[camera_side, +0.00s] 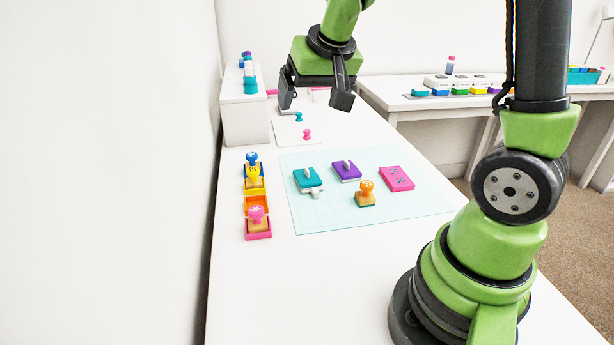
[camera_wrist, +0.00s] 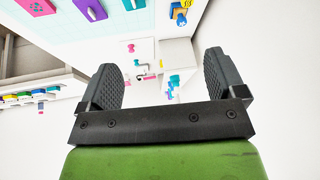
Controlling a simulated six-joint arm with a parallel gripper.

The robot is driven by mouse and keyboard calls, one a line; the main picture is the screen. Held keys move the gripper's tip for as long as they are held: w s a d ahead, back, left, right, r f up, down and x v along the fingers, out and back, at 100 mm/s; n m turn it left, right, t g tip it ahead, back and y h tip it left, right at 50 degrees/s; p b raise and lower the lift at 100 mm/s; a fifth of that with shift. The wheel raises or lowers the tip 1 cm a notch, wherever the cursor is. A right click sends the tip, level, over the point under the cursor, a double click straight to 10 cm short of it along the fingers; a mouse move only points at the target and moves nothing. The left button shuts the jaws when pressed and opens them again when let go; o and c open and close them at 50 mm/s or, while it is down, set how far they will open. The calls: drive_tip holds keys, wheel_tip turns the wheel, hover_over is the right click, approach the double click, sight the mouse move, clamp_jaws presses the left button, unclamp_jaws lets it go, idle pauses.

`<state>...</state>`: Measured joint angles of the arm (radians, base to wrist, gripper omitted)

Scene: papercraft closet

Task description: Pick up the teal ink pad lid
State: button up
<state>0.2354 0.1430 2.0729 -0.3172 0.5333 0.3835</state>
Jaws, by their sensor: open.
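The teal ink pad lid (camera_side: 304,177) lies on the pale cutting mat, a flat teal block with a light knob on top. A small white piece sits at its front edge. In the wrist view a teal block (camera_wrist: 133,5) is cut off by the top edge. My gripper (camera_side: 315,98) is open and empty, high above the far part of the table, behind and well apart from the lid. The wrist view shows both jaws (camera_wrist: 160,70) spread with nothing between them.
A purple lid (camera_side: 346,171), a pink pad (camera_side: 397,179) and an orange-topped stamp (camera_side: 366,192) share the mat (camera_side: 325,220). A column of stamps in trays (camera_side: 258,228) stands left. A white box (camera_side: 244,110) stands at the back left. The front table is clear.

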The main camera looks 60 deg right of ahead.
drive_tip(key=w+d+f+g, duration=0.1)
drive_tip(key=w+d+f, duration=0.45)
drive_tip(key=f, duration=0.45)
hover_over(308, 171)
drive_tip(key=s+a, duration=0.2)
drive_tip(key=shift+m+g+h, duration=0.3)
drive_tip(key=shift+m, duration=0.1)
drive_tip(key=f, duration=0.8)
drive_tip(key=shift+w+d+f, duration=0.1)
drive_tip(key=shift+w+d, duration=0.1)
drive_tip(key=shift+d, duration=0.05)
drive_tip(key=shift+x, duration=2.85)
drive_tip(key=shift+s, duration=0.1)
drive_tip(key=c, duration=1.1)
drive_tip(key=shift+o, duration=0.2)
wheel_tip(308, 171, up, 9)
drive_tip(key=shift+s+d+f, duration=0.1)
drive_tip(key=shift+s+f, duration=0.1)
drive_tip(key=shift+f, duration=0.2)
drive_tip(key=shift+s+a+f, duration=0.1)
drive_tip(key=shift+a+f, duration=0.05)
drive_tip(key=shift+f, duration=0.5)
drive_tip(key=shift+s+a+f, duration=0.1)
drive_tip(key=shift+a+f, duration=0.1)
drive_tip(key=shift+f, duration=0.4)
